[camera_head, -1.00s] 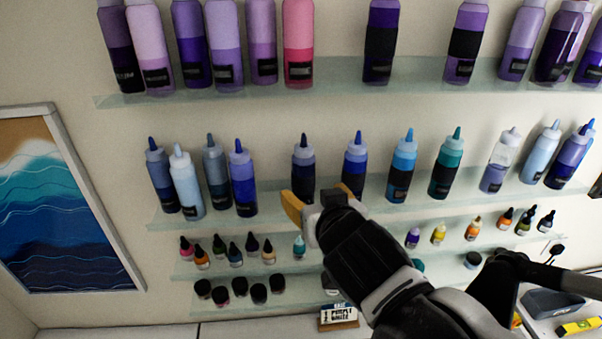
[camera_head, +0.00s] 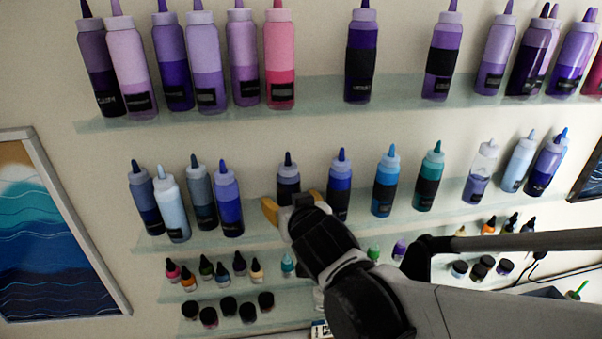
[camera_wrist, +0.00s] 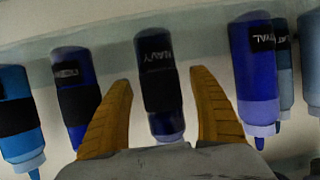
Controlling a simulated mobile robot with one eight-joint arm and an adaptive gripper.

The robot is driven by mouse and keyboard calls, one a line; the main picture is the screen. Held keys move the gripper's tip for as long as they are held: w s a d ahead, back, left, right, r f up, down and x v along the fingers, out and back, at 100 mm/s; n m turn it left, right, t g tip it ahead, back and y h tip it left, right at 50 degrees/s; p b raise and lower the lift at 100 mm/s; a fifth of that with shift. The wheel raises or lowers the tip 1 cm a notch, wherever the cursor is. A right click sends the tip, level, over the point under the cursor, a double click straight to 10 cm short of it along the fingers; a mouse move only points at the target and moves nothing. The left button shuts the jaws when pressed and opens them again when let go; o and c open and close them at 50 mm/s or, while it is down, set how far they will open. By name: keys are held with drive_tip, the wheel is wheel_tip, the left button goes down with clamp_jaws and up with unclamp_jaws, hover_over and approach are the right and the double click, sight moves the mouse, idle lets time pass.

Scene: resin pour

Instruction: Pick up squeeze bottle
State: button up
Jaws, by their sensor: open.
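My gripper (camera_head: 293,204) is open, with its yellow fingers at the middle shelf. A dark navy squeeze bottle (camera_head: 288,181) with a black label band stands just beyond the fingers in the head view, its lower part hidden by my gripper. In the wrist view, which is upside down, the navy bottle (camera_wrist: 158,85) lies between the two open fingers (camera_wrist: 161,104), with a gap showing on each side. A blue squeeze bottle (camera_head: 338,187) stands to its right in the head view. A royal blue bottle (camera_head: 229,207) stands to its left.
Lighter blue (camera_head: 386,186) and teal (camera_head: 428,182) bottles stand farther right on the glass middle shelf (camera_head: 258,222). Purple and pink bottles (camera_head: 280,60) fill the upper shelf. Small dropper bottles (camera_head: 222,272) and dark jars sit below. A framed wave picture (camera_head: 45,250) hangs at left.

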sight(290, 176)
drive_tip(key=c, duration=1.4)
drive_tip(key=shift+c, duration=0.2)
drive_tip(key=shift+r, duration=0.2)
drive_tip(key=r, duration=0.4)
drive_tip(key=s+r+b, duration=0.1)
drive_tip(key=r, duration=0.1)
drive_tip(key=shift+d+r, duration=0.1)
drive_tip(key=shift+r, duration=0.2)
drive_tip(key=s+d+b, duration=0.1)
drive_tip(key=s+d, duration=0.1)
drive_tip(key=s, duration=0.7)
drive_tip(key=s+d, duration=0.2)
drive_tip(key=s, duration=0.7)
drive_tip(key=shift+s+d+b, duration=0.15)
drive_tip(key=shift+d+b, duration=0.2)
drive_tip(key=shift+d, duration=0.05)
drive_tip(key=o, duration=0.6)
drive_tip(key=shift+c, duration=0.4)
